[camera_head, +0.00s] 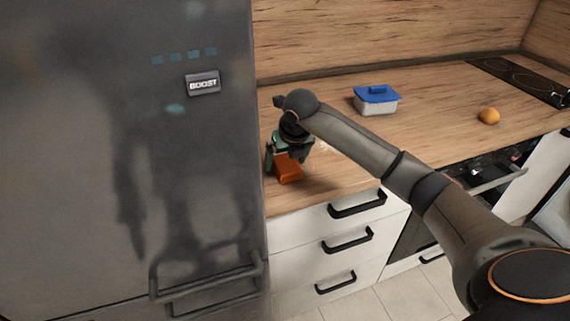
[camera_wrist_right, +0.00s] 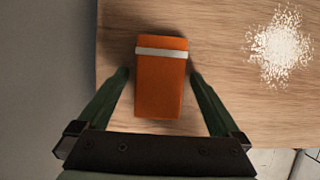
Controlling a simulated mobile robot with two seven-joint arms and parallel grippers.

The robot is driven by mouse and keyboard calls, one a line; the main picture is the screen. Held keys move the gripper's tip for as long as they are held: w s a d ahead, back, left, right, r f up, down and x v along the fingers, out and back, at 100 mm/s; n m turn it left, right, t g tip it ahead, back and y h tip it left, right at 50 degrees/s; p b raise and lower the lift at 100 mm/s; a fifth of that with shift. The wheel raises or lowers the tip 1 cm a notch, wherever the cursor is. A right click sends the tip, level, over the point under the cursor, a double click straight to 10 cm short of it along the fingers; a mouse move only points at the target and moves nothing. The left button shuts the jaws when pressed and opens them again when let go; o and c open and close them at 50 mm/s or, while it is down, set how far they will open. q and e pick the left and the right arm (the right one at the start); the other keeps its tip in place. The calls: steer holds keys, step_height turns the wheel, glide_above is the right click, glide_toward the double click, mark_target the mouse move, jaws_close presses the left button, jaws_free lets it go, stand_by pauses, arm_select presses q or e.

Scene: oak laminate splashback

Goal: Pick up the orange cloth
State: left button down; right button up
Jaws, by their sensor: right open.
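The orange cloth (camera_head: 287,169) lies folded on the wooden counter near its front left corner, beside the fridge. In the right wrist view the orange cloth (camera_wrist_right: 159,90) is a block shape with a white stripe near its far end. My right gripper (camera_head: 289,160) is over the cloth and points down at it. In the wrist view my right gripper (camera_wrist_right: 159,78) is open, with one finger on each side of the cloth and a small gap on both sides. My left gripper is not in view.
A grey fridge (camera_head: 130,130) stands close on the left. A blue-lidded container (camera_head: 376,99) and an orange fruit (camera_head: 489,116) sit farther right on the counter. A white powdery patch (camera_wrist_right: 279,47) lies near the cloth. Drawers (camera_head: 330,240) are below.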

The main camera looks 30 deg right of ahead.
mark_target(283, 157)
steer(key=shift+f, duration=0.2)
stand_by(0.5)
steer(key=shift+c, duration=0.4)
steer(key=c, duration=1.2)
steer(key=shift+o, duration=0.2)
steer(key=shift+r, duration=0.55)
step_height(283, 157, up, 3)
steer(key=shift+f, duration=0.1)
steer(key=s+a+r+b, duration=0.2)
steer(key=s+r, duration=0.7)
steer(key=s, duration=0.5)
steer(key=shift+r, duration=0.3)
